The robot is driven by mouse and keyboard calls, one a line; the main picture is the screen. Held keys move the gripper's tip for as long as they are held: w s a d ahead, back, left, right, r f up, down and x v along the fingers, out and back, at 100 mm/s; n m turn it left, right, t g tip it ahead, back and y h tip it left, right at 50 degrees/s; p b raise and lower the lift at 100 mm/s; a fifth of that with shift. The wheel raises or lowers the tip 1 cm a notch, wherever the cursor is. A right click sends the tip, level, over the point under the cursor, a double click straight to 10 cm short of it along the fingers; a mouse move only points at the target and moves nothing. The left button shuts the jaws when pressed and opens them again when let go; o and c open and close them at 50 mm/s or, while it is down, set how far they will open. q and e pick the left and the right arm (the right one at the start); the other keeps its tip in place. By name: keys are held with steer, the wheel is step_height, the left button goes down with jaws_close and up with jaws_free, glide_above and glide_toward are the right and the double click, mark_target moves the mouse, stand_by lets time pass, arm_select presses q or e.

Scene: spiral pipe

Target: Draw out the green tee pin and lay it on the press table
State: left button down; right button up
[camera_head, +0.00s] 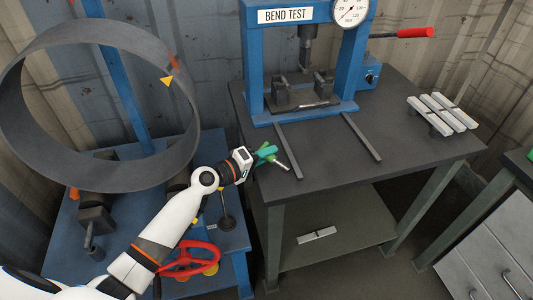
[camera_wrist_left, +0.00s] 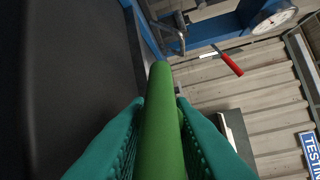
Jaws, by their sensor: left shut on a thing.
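My left gripper (camera_head: 262,153) is at the left front corner of the dark press table (camera_head: 340,170) in the head view. It is shut on the green tee pin (camera_head: 271,157), whose pale thin shank points right and toward the viewer, over the table's edge area. In the left wrist view the pin's green bar (camera_wrist_left: 160,130) runs between the teal fingers, pointing away from the camera. I cannot tell whether the pin touches the table top. My right gripper is not in view.
The blue bend-test press (camera_head: 255,60) stands at the table's back, with two dark rails (camera_head: 288,150) reaching forward. Several pale bars (camera_head: 443,112) lie at the right. The table between them is clear. A large grey ring (camera_head: 95,180) and red handwheel (camera_head: 190,258) are at the left.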

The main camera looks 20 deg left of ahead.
arm_select(q)
steer(key=c, duration=1.2)
jaws_free()
steer(key=shift+s, duration=0.1)
steer(key=shift+f, duration=0.15)
steer(key=shift+s+a+f, duration=0.1)
steer(key=shift+s, duration=0.15)
steer(key=shift+r+b+v, duration=0.2)
steer(key=shift+b+v, duration=0.5)
steer(key=shift+v, duration=2.15)
steer(key=shift+r+b+v, duration=0.2)
steer(key=shift+b+v, duration=0.45)
steer(key=shift+v, duration=2.2)
